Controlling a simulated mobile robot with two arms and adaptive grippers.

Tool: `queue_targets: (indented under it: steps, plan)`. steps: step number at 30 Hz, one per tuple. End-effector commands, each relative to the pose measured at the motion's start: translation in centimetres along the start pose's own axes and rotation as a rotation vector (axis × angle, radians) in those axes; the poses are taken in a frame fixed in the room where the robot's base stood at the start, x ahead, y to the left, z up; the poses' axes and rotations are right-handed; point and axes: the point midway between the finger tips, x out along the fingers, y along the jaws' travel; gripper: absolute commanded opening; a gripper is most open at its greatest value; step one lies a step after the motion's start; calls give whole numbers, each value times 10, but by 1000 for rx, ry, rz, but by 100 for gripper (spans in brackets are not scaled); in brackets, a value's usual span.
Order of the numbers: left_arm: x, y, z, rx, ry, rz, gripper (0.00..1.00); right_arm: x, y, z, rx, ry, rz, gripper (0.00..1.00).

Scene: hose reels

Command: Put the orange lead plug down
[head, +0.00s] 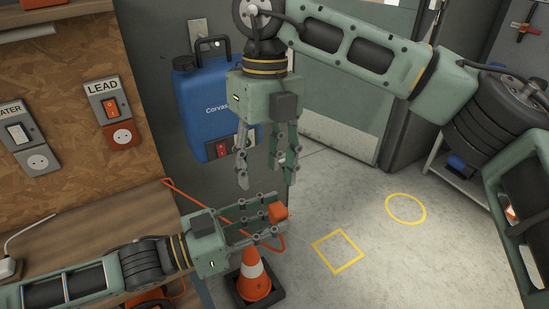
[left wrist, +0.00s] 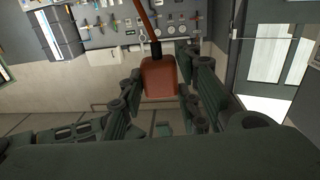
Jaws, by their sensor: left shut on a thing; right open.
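The orange lead plug (head: 279,212) is held at the tips of my left gripper (head: 272,208), which is shut on it above the traffic cone. The plug also shows between the fingers in the left wrist view (left wrist: 159,78), with its cord rising from it. The orange cord (head: 205,203) runs from the bench side and hangs in a loop below the gripper. My right gripper (head: 262,165) is open and empty, pointing down just above the left one. The LEAD socket (head: 122,136) on the wall panel is empty, with an orange switch above it.
An orange cone (head: 253,275) stands below my left gripper. A blue container (head: 205,105) is behind. The floor has a yellow square (head: 338,251) and circle (head: 405,208), both clear.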

Motion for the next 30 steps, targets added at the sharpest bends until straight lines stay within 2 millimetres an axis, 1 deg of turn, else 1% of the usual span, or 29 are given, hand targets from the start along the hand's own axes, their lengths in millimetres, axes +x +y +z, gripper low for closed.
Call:
queue_targets:
  steps: [1, 4, 8, 11, 18, 21, 24, 30]
  plan:
    - [0, 0, 0, 0, 1, 0, 0, -6, -7, -3, 9, -4, -49, 47]
    - [0, 0, 0, 0, 1, 0, 0, -10, -16, -7, 22, -3, -101, 47]
    - [0, 0, 0, 0, 1, 0, 0, -2, -19, -8, 25, -2, -116, 47]
    - [0, 0, 0, 0, 1, 0, 0, 14, -21, -8, 25, -1, -113, 47]
    - [0, 0, 0, 0, 1, 0, 0, 60, -26, -8, 24, 0, -111, 47]
    - [0, 0, 0, 0, 1, 0, 0, 77, -27, -8, 24, 0, -110, 47]
    - [0, 0, 0, 0, 1, 0, 0, 91, -28, -8, 24, -2, -110, 47]
    - [0, 0, 0, 0, 1, 0, 0, 106, -30, -8, 24, -3, -109, 47]
